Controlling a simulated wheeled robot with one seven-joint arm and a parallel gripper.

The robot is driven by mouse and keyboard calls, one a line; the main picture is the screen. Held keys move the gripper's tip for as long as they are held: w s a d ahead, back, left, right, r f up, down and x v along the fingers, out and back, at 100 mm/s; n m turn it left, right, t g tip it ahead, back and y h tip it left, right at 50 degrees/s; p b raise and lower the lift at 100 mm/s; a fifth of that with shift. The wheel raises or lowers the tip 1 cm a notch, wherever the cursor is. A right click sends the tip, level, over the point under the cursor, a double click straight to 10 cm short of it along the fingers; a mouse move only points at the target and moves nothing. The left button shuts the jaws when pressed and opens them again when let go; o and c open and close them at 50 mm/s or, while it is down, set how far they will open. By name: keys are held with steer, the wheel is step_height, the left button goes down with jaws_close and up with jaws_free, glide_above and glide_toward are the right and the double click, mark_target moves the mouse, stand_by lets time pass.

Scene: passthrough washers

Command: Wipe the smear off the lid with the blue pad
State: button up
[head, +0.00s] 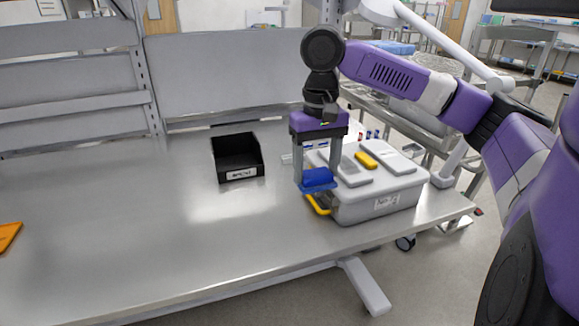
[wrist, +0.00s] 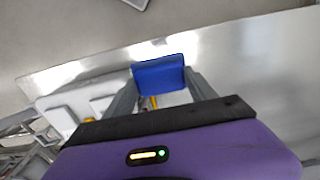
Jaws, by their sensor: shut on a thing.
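My gripper (head: 317,172) points down, shut on the blue pad (head: 318,182). The pad also shows between the fingers in the wrist view (wrist: 158,74). The pad is at the left end of a pale grey box with a lid (head: 393,181); I cannot tell whether it touches the box. The lid has raised grey panels and a yellow piece (head: 366,160) on top. A yellow handle (head: 318,205) is on the box's near left side, just below the pad. I cannot make out a smear on the lid; my gripper hides part of its left side.
The box stands near the right end of a steel table (head: 150,238). A black open bin (head: 237,158) with a label stands to its left. An orange flat thing (head: 8,235) lies at the far left edge. The table's middle and front are clear.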

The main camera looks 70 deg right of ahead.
steer(key=w+a+f+n, duration=0.3)
steer(key=w+a+f, duration=0.3)
steer(key=a+f, duration=0.3)
steer(key=w+a+f+n, duration=0.3)
steer(key=w+a+f, duration=0.3)
steer(key=a, duration=0.9)
steer(key=w+a+f+n, duration=0.4)
steer(key=w+a+f, duration=0.2)
steer(key=a+f, duration=0.6)
